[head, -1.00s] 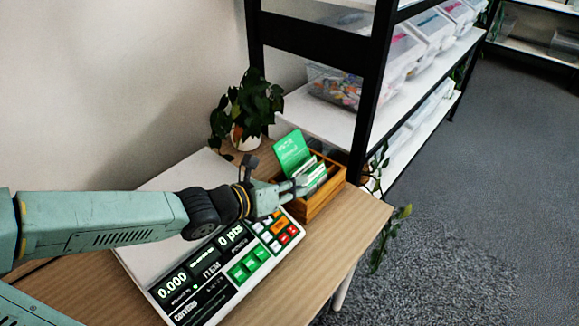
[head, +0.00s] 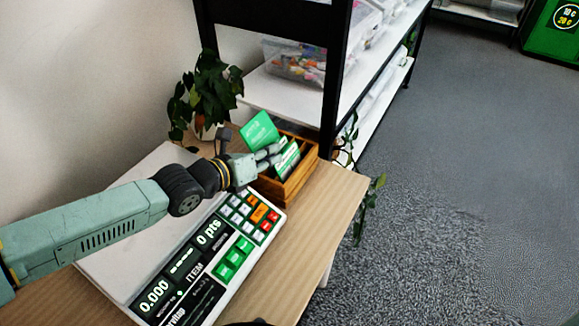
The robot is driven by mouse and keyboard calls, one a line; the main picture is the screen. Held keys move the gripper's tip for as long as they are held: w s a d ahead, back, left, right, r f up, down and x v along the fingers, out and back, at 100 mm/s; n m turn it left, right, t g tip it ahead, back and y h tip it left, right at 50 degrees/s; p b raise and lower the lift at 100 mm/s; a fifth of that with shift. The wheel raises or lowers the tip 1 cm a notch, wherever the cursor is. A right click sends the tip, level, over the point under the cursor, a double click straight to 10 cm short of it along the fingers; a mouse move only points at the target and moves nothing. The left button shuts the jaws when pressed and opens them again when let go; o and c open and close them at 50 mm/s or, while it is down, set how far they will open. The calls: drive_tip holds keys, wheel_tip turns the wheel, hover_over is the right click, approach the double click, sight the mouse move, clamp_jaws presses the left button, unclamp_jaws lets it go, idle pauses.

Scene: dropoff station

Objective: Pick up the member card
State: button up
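A green card (head: 260,130) with pale lettering stands tilted at the left part of a wooden box (head: 304,174), in the head view. I take it to be the member card. Its lower part is hidden behind my gripper and the other cards. More cards (head: 288,160), white and green, stand in the box. My gripper (head: 272,153) reaches in from the left, with its fingertips at the box's left side, just below the green card. It overlaps the card's lower edge in the picture. I cannot tell whether the fingers touch or hold it.
A white scale with a display and keypad (head: 210,250) lies under my arm on the wooden table (head: 322,215). The table's right strip is clear.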

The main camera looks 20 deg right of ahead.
sight(288, 149)
drive_tip(key=shift+w+d+f+b, duration=0.2)
drive_tip(key=shift+d+f+b, duration=0.25)
drive_tip(key=shift+b, duration=0.4)
drive_tip(key=b+x, duration=0.3)
drive_tip(key=shift+w+d+f+b, duration=0.2)
drive_tip(key=shift+f+b, duration=0.1)
drive_tip(key=shift+b, duration=0.1)
drive_tip(key=shift+d+r, duration=0.1)
drive_tip(key=shift+d, duration=0.1)
drive_tip(key=shift+c, duration=0.2)
clamp_jaws()
drive_tip(key=shift+r, duration=0.15)
wheel_tip(288, 149, up, 10)
drive_tip(key=p, duration=0.3)
drive_tip(key=shift+p, duration=0.4)
